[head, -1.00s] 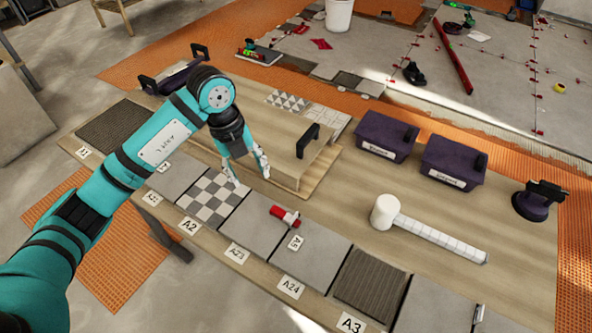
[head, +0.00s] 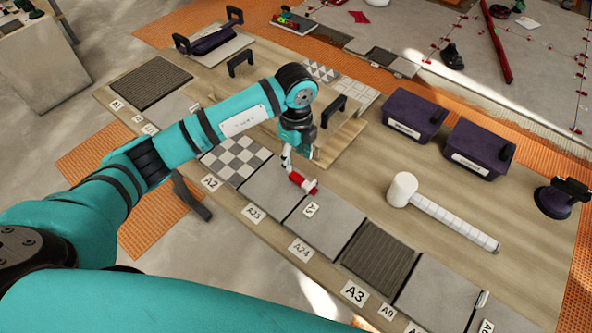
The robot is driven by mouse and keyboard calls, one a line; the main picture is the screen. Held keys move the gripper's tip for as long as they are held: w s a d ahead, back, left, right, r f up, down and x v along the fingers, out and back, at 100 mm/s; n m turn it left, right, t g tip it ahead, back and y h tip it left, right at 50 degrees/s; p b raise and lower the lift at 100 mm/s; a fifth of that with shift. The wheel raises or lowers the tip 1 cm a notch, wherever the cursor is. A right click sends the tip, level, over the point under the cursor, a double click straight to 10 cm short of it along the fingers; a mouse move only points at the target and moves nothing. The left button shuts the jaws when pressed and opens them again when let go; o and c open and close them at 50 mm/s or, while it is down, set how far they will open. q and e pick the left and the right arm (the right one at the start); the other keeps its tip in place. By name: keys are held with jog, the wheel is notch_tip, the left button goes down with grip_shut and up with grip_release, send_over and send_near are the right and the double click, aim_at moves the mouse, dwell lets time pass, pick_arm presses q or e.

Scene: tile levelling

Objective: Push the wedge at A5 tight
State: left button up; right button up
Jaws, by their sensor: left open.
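A small red wedge (head: 301,182) with a white part lies across the joint between two plain grey tiles, behind the label A5 (head: 311,209). My left gripper (head: 292,163) is open and low over the bench, just behind and left of the wedge. Its fingertips are close to the wedge's far-left end. I cannot tell whether they touch it. How far the wedge sits in the joint is too small to tell. My right gripper is not in view.
A white mallet (head: 445,213) lies to the right on the wooden bench. A wooden board with a black handle (head: 333,111) is just behind my left gripper.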

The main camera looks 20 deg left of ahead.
aim_at(296, 176)
pick_arm(q)
notch_tip(296, 176, down, 8)
jog(key=shift+r, duration=0.1)
dwell(0.4)
grip_shut()
dwell(0.3)
dwell(0.3)
